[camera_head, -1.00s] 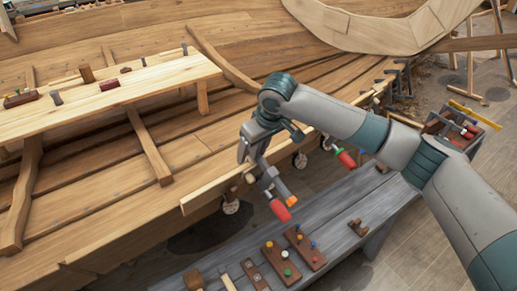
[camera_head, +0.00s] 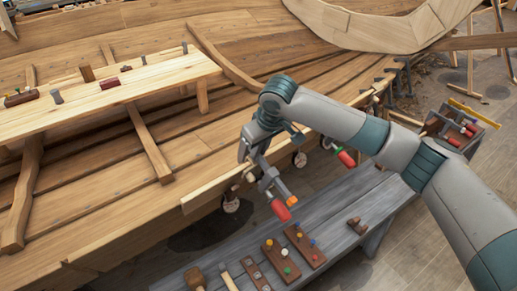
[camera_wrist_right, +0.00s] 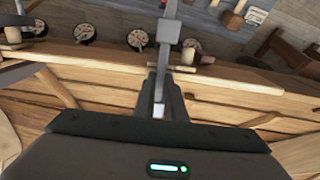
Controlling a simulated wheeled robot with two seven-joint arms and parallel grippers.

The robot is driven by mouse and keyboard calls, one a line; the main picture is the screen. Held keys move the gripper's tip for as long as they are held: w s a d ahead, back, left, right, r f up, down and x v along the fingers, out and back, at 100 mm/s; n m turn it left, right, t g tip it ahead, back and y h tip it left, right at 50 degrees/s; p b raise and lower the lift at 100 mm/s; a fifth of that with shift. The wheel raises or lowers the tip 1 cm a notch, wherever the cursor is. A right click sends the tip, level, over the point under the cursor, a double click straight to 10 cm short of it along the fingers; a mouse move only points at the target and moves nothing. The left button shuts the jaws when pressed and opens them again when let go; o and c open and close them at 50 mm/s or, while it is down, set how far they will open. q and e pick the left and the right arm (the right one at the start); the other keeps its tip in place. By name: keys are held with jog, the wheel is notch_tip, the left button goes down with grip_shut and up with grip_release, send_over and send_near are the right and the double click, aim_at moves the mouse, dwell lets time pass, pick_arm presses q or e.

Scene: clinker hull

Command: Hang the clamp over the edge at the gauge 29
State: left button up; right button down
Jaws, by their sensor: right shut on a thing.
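My right gripper (camera_head: 256,158) is shut on a grey bar clamp (camera_head: 268,180) with a red handle and an orange tip. The clamp is at the hull's upper plank edge (camera_head: 210,192), its handle hanging on the bench side. I cannot tell whether it touches the edge. In the right wrist view the clamp (camera_wrist_right: 175,55) extends from between the fingers (camera_wrist_right: 165,95), across the plank edge. Round gauges sit along the edge, one (camera_head: 231,205) left of the clamp and another (camera_head: 300,160) to its right. Their numbers are too small to read. My left gripper is out of view.
Another clamp with a red handle (camera_head: 346,159) hangs at the edge farther right. A grey bench (camera_head: 335,205) below holds brown blocks with coloured pegs and a mallet (camera_head: 195,278). A plank shelf (camera_head: 130,85) with small items spans the hull at left.

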jog(key=c, duration=1.7)
grip_release()
jog(key=shift+s+d+f, duration=0.1)
jog(key=shift+s+r, duration=0.1)
jog(key=shift+r, duration=0.45)
jog(key=b+v, duration=0.4)
jog(key=v, duration=1.2)
jog(key=shift+s+d+r+b, duration=0.15)
jog(key=shift+r+b, duration=0.05)
jog(key=shift+b, duration=0.2)
